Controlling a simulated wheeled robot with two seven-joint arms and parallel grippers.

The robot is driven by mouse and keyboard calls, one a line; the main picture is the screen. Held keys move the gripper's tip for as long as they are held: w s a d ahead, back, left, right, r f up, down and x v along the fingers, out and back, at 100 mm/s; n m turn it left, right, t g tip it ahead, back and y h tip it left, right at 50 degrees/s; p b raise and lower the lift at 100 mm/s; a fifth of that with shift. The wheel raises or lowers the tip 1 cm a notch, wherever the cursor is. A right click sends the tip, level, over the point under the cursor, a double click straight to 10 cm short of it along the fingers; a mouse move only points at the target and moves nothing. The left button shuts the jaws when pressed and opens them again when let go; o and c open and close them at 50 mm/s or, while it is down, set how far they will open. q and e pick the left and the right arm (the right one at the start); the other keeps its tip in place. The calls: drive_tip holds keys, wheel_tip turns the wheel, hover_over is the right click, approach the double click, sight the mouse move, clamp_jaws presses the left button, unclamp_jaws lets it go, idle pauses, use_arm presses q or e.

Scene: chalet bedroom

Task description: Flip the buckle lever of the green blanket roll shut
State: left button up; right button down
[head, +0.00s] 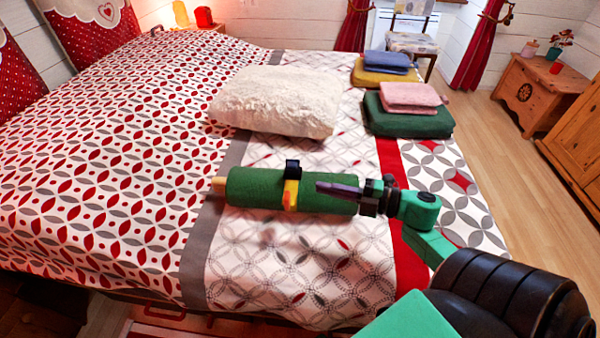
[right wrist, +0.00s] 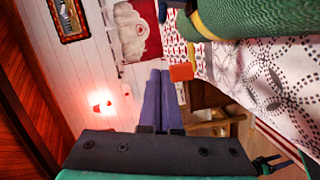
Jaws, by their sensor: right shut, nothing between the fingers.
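The green blanket roll (head: 245,188) lies on its side across the bed. A yellow strap (head: 291,190) rings its middle, with a dark blue buckle piece (head: 292,168) on top; whether its lever stands open is too small to tell. My right gripper (head: 322,187) is shut and empty, its dark fingers over the roll just right of the strap in the head view. In the right wrist view, the shut fingers (right wrist: 161,78) point beside the roll (right wrist: 255,18) and the strap (right wrist: 194,24), visibly apart from them. My left gripper is not in view.
A cream pillow (head: 275,101) lies behind the roll. Folded pink (head: 412,96) and green (head: 410,120) cloths lie at the back right, with blue and yellow ones behind. The bed in front of the roll is clear. An orange-red block (right wrist: 181,72) shows past the fingertips.

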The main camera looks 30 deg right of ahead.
sight(292, 169)
drive_tip(key=w+a, duration=0.1)
drive_tip(key=w, duration=0.1)
drive_tip(key=w+a+f, duration=0.1)
drive_tip(key=w, duration=0.2)
drive_tip(key=w+a, duration=0.1)
drive_tip(key=w, duration=0.2)
drive_tip(key=shift+f, duration=0.2)
drive_tip(key=shift+w+d+f, duration=0.1)
drive_tip(key=shift+w+d, duration=0.25)
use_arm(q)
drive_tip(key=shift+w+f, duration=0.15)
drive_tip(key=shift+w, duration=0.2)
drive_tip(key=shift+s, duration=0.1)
use_arm(e)
drive_tip(key=shift+r, duration=0.2)
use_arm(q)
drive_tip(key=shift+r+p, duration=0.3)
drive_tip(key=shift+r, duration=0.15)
use_arm(e)
drive_tip(key=shift+m, duration=0.3)
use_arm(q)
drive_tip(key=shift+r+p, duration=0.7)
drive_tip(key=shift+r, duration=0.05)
use_arm(e)
drive_tip(key=shift+w+d+r+m+g, duration=0.2)
drive_tip(key=shift+w+r+m+g, duration=0.1)
drive_tip(key=shift+m, duration=0.2)
